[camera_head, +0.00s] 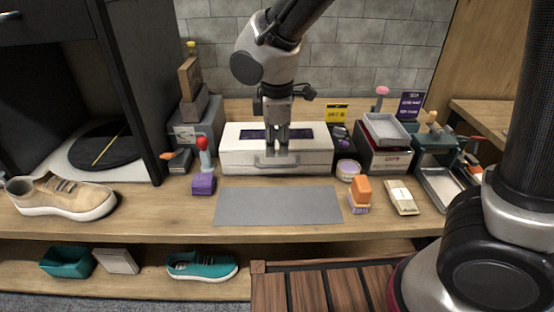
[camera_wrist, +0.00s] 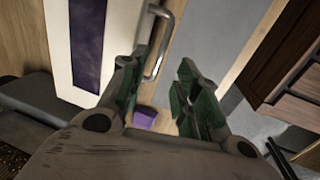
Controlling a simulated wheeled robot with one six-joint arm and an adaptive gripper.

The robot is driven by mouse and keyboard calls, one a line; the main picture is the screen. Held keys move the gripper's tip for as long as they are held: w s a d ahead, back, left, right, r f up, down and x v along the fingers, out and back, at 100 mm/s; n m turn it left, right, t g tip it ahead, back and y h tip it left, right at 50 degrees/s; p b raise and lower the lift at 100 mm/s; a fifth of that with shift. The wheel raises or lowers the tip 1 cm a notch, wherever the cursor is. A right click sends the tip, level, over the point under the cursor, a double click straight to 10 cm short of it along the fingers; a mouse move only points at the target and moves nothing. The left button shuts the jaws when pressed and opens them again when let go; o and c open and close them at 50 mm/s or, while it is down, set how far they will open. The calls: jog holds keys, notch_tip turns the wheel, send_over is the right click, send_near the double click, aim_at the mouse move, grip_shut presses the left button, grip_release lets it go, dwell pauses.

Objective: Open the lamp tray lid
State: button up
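The lamp tray is a white box (camera_head: 235,158) at the back middle of the bench, with a dark purple panel in its top. Its lid looks shut. A grey bar handle (camera_head: 258,162) runs along its front face; the handle also shows in the wrist view (camera_wrist: 164,38), near the left finger. My gripper (camera_head: 277,150) points down at the box's front edge, over the handle's middle, and partly hides the panel and handle. In the wrist view my gripper (camera_wrist: 160,88) has its green-padded fingers apart with nothing held between them. Whether a finger touches the handle is unclear.
A grey mat (camera_head: 278,206) lies clear before the box. A purple block (camera_head: 203,184) sits left of it; an orange brush (camera_head: 361,190) and a round tub (camera_head: 348,169) sit right. Stacked trays (camera_head: 386,130) stand right of the box. A beige sneaker (camera_head: 62,195) lies far left.

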aim_at(277, 165)
jog(key=f, duration=0.4)
jog(key=w+f, duration=0.1)
jog(key=f, duration=0.1)
jog(key=shift+w+d+f, duration=0.1)
jog(key=shift+f, duration=0.2)
jog(key=shift+c, duration=0.2)
grip_shut()
